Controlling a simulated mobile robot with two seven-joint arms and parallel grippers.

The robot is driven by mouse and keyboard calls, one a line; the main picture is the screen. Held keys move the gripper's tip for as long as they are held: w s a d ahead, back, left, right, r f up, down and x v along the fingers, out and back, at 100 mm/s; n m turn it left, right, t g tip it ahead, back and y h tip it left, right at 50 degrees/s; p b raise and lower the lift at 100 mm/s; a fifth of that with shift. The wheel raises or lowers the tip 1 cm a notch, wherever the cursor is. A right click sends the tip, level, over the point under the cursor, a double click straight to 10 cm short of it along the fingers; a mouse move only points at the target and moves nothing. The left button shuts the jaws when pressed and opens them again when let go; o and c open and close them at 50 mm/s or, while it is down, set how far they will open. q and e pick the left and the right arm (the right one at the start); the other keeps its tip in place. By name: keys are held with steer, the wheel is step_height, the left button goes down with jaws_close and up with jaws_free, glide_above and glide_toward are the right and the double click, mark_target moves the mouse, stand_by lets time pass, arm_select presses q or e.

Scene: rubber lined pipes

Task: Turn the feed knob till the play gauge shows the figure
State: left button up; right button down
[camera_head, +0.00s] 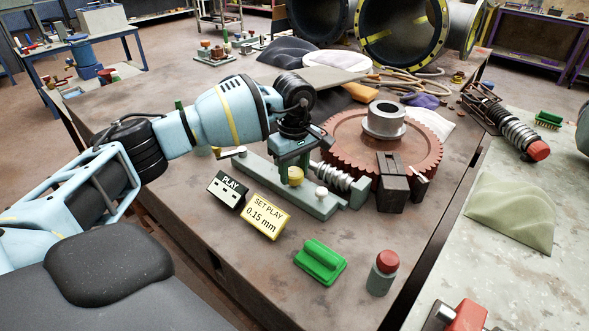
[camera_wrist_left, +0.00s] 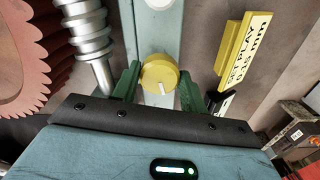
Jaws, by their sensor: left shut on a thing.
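The yellow feed knob (camera_head: 295,176) sits on the grey-green base (camera_head: 262,187) beside the worm screw (camera_head: 340,178). My left gripper (camera_head: 293,170) points down over it, shut on the knob. In the left wrist view the knob (camera_wrist_left: 158,72) lies between the two green fingers (camera_wrist_left: 160,84), with a pale mark on its top pointing toward the lower right. The black play gauge (camera_head: 228,189) stands in front of the base; its figure is too small to read. My right gripper is out of view.
A large red-brown gear (camera_head: 345,134) meshes beside the worm, with a dark block (camera_head: 391,185) at its front. A green brush (camera_head: 321,262) and a red-capped bottle (camera_head: 382,272) stand near the front edge. Cloths and hoses lie behind. The table between sign and brush is clear.

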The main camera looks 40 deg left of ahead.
mark_target(294, 172)
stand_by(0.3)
arm_select(q)
steer(key=o, duration=1)
steer(key=shift+r, duration=3.9)
